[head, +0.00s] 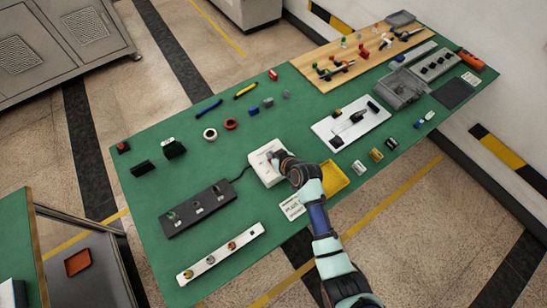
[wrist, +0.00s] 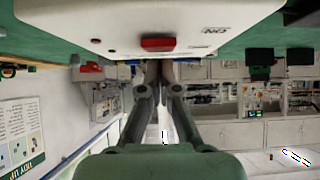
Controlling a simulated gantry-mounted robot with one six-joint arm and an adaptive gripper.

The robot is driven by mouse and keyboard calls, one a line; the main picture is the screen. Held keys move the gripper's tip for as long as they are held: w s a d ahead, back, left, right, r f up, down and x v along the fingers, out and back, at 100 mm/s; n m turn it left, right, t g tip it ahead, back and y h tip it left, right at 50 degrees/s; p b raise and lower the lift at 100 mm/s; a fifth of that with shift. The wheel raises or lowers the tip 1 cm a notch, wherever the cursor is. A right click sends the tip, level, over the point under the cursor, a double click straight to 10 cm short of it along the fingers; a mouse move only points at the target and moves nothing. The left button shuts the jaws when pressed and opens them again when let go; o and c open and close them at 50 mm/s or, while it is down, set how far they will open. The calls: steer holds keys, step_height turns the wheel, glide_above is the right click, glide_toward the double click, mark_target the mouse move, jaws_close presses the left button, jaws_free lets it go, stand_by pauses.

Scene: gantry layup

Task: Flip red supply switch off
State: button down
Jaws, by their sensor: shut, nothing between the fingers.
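The white supply box (head: 262,172) stands on the green table, partly hidden by my arm in the head view. In the wrist view the white box (wrist: 80,25) fills the top, with the red supply switch (wrist: 158,43) on its face and lettering that looks like "ON" beside it. My gripper (head: 276,156) is at the box in the head view. In the wrist view my gripper (wrist: 160,70) is shut and empty, with its fingertips close to the red switch. I cannot tell whether they touch it, nor which way the switch is set.
A black cable runs from the box to a dark strip (head: 197,207) on the left. A yellow tray (head: 334,180) lies just right of my arm, and a white label card (head: 292,208) in front. A white plate with a tool (head: 350,124) lies further right.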

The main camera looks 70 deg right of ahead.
steer(key=shift+r, duration=0.1)
steer(key=r+p, duration=0.4)
steer(key=shift+w+d+r, duration=0.1)
steer(key=shift+w+r, duration=0.1)
steer(key=shift+r, duration=0.15)
steer(key=r+p+v, duration=0.1)
steer(key=v, duration=0.8)
steer(key=shift+w, duration=0.25)
steer(key=shift+d, duration=0.2)
